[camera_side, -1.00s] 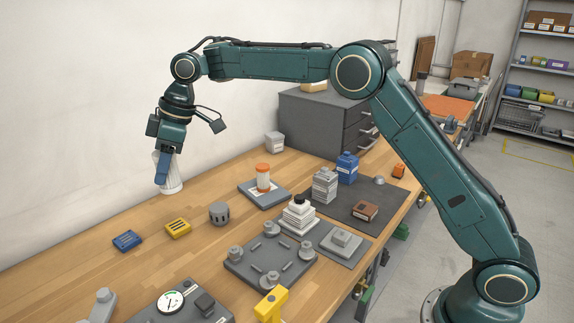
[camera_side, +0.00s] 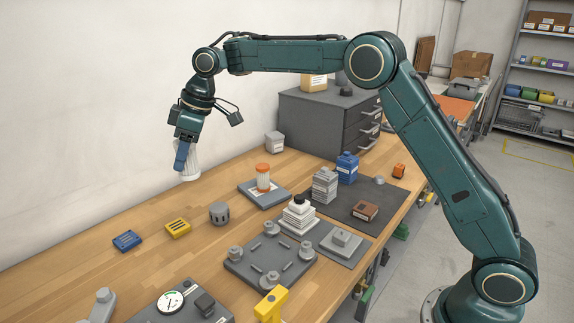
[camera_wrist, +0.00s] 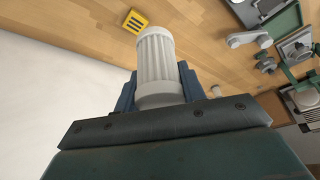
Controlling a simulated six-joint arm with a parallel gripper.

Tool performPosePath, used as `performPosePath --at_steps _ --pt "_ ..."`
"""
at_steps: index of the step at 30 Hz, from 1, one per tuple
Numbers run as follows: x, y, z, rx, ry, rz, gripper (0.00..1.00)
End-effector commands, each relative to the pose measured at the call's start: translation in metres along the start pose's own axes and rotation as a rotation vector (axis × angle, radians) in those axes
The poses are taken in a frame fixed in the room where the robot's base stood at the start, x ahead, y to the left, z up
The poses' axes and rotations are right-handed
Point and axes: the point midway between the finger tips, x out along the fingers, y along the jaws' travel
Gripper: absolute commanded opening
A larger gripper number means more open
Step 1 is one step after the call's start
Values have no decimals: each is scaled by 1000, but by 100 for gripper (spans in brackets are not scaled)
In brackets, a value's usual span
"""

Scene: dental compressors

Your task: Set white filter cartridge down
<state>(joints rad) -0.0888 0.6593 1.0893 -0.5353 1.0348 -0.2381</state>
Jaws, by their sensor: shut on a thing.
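The white filter cartridge (camera_side: 192,164) is a ribbed white cylinder, gripped and slightly tilted in the side view. My gripper (camera_side: 182,155) is shut on it with blue fingers. In the side view the cartridge hangs over the back part of the wooden bench, near the wall; its exact height above the wood is hard to tell. In the wrist view the cartridge (camera_wrist: 157,58) sticks out between the blue fingers (camera_wrist: 157,92). Its held end is partly hidden by the gripper body.
On the wooden bench (camera_side: 110,282) stand a blue block (camera_side: 127,240), a yellow block (camera_side: 178,228), a grey cylinder (camera_side: 219,213) and an orange-capped cartridge (camera_side: 263,177) on a grey pad (camera_side: 249,194). A grey fixture plate (camera_side: 255,262) is nearer. Bare wood lies below the held cartridge.

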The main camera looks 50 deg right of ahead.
Motion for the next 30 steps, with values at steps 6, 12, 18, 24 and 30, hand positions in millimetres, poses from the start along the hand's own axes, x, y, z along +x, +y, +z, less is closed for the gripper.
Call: performPosePath --at_steps 6,12,18,24,30 --pt "-26 53 52 206 1 86 17" --pt "-53 96 110 412 0 171 17" --pt "-81 129 174 618 0 257 17" --pt "-110 151 242 821 0 341 17" --pt "-138 161 313 1023 0 425 17"
